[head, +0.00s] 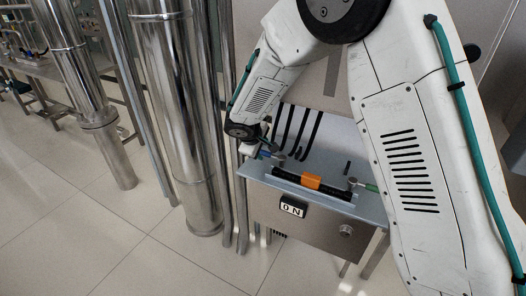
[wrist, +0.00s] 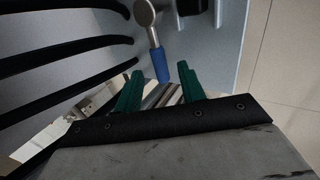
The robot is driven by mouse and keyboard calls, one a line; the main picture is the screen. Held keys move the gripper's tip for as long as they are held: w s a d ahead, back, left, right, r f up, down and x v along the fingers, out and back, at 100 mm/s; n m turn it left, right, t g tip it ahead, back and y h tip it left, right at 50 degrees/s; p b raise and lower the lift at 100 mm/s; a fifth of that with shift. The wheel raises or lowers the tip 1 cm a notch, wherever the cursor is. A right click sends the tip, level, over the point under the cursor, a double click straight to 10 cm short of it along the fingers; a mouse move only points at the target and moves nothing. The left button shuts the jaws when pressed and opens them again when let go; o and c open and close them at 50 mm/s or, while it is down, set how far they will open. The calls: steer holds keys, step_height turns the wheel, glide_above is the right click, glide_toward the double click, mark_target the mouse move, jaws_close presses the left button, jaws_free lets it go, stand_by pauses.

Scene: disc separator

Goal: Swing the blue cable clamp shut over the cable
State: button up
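The blue cable clamp shows in the wrist view as a blue grip (wrist: 160,65) on a metal arm with a round metal head. In the head view its blue grip (head: 264,154) is small and partly hidden by my gripper (head: 258,151). In the wrist view my gripper (wrist: 160,72) has its two green fingers apart, with the end of the blue grip between or just beyond the tips; I cannot tell whether they touch it. The black cable (head: 289,178) with an orange sleeve (head: 311,181) lies along the panel's ledge. The clamp's metal arm points away from my gripper.
A second clamp with a green grip (head: 370,187) is at the cable's right end. Several black hoses (head: 303,135) rise behind the ledge (head: 330,160). An ON sign (head: 292,208) and a round knob (head: 346,231) are on the front. Steel pipes (head: 180,100) stand left.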

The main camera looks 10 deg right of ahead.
steer(key=shift+x, duration=1.15)
steer(key=shift+c, duration=0.3)
jaws_close()
steer(key=shift+s, duration=0.1)
